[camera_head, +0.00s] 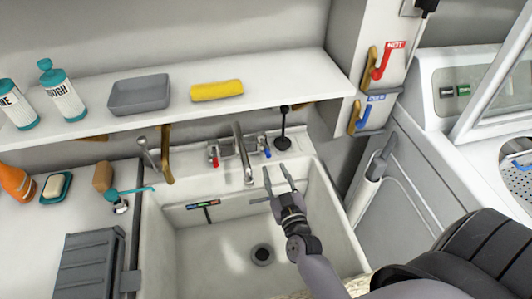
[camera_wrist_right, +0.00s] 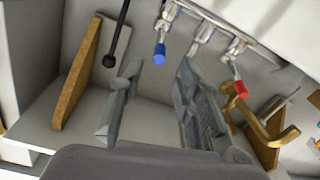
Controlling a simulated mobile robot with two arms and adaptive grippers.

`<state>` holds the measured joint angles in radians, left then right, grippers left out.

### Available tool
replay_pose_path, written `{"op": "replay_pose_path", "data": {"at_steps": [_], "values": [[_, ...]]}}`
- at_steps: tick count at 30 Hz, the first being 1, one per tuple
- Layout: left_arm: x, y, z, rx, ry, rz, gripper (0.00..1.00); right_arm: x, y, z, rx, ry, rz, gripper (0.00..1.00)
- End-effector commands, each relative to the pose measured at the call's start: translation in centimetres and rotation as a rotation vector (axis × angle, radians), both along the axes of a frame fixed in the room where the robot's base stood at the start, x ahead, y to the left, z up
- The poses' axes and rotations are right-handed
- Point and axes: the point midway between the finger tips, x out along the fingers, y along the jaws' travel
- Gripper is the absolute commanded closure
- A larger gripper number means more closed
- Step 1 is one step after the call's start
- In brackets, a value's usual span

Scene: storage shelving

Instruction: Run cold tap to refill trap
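The white sink (camera_head: 200,255) has a chrome faucet (camera_head: 240,150) at its back edge, with a dark drain (camera_head: 262,254) in the basin floor. The cold tap's blue handle (camera_head: 266,152) is right of the spout, and the red handle (camera_head: 215,161) is left of it. My right gripper (camera_head: 277,172) is open and empty over the basin's back part, just in front of the blue handle. In the right wrist view, the blue handle (camera_wrist_right: 160,53) lies beyond and between the open fingertips of my right gripper (camera_wrist_right: 158,72). No water shows at the spout. My left gripper is not in view.
Wooden brackets (camera_wrist_right: 78,80) and a black rod (camera_wrist_right: 116,35) flank the taps. Red and blue levers (camera_head: 381,62) are on the right wall.

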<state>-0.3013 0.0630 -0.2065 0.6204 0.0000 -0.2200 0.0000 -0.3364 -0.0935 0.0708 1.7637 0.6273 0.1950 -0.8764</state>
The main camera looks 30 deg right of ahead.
Motion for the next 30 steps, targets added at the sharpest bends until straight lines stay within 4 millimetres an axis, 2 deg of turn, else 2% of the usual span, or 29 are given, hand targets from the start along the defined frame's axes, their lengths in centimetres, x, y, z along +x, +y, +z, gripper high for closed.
{"op": "replay_pose_path", "data": {"at_steps": [1,6,13,18,26,30], "values": [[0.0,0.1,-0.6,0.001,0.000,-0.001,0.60,1.3,-0.2,-0.1,0.001,-0.004,0.000,0.69],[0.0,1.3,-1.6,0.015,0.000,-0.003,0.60,4.8,-1.0,-0.2,0.003,-0.004,0.000,0.69],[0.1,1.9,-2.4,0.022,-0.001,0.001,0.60,8.3,-1.8,-0.1,0.002,0.000,0.000,0.69],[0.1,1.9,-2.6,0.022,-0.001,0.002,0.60,9.3,-2.0,0.0,0.001,0.000,0.000,0.69],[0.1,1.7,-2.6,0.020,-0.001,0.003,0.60,9.4,-2.0,0.0,0.000,0.001,0.000,0.69],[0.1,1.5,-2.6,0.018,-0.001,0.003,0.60,9.4,-2.0,0.0,0.001,0.001,0.001,0.76]]}}
